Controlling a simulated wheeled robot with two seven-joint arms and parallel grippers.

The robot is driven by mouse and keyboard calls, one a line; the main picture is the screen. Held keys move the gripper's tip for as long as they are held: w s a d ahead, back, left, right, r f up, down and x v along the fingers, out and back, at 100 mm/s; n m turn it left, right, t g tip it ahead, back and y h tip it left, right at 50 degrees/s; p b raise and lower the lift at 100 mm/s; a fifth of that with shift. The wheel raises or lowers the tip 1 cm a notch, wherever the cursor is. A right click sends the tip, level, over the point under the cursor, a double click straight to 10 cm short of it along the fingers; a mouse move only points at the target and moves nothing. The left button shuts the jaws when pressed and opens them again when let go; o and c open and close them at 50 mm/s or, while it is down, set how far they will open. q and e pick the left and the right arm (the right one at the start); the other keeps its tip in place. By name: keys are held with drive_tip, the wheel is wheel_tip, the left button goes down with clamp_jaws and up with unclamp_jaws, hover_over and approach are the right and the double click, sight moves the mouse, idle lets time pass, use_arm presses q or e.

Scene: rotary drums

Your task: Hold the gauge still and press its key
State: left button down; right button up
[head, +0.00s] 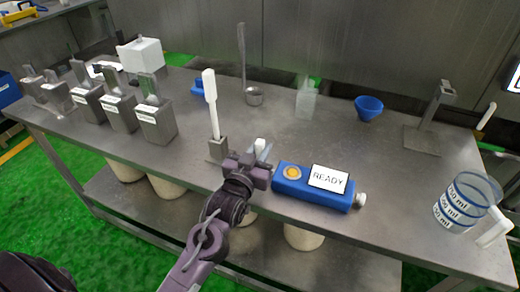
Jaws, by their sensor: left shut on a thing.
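The gauge (310,193) is a blue box lying on the steel table's front part. It has a round yellow-orange key (292,172) near its left end. A white screen (328,179) on it reads READY, and a pale knob sits at its right end. My left gripper (263,155) is at the left end of the gauge and is shut on it; the arm hides part of the contact. A small white piece shows just behind the fingers. The key and screen are uncovered. My right gripper is not in view.
A white-handled tool (212,105) stands in a metal holder behind my left gripper. Several labelled metal containers (155,122) stand at left. A blue bowl (369,107), a clear bottle (306,100) and a metal stand (425,135) are behind. A measuring jug (465,203) stands at right.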

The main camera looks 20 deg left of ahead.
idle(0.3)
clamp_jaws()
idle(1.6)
